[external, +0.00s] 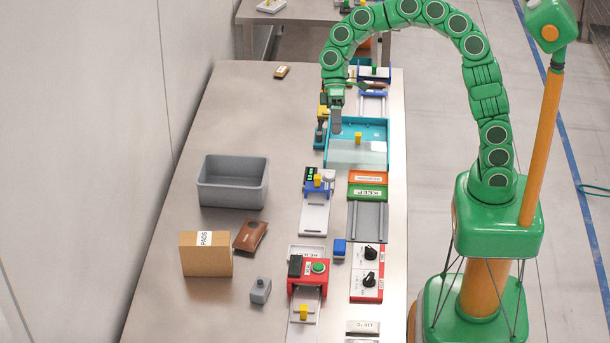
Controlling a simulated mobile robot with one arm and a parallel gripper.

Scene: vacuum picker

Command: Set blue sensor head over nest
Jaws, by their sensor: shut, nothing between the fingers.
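A blue unit (311,187) with a lit green display and a yellow knob sits at the far end of a white slide base (314,218) on the table; it looks like the blue sensor head. I cannot clearly make out which part is the nest. My gripper (335,128) points down near the left end of the teal tray (371,127), beyond the blue unit. It is shut and empty, apart from the blue unit.
A red unit (308,277) with a green button stands nearer the camera. A grey bin (232,184), a cardboard box (206,258) and a brown pouch (250,236) are on the left. Orange and green labelled strips (367,192) lie right of the blue unit. The table's far left is mostly clear.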

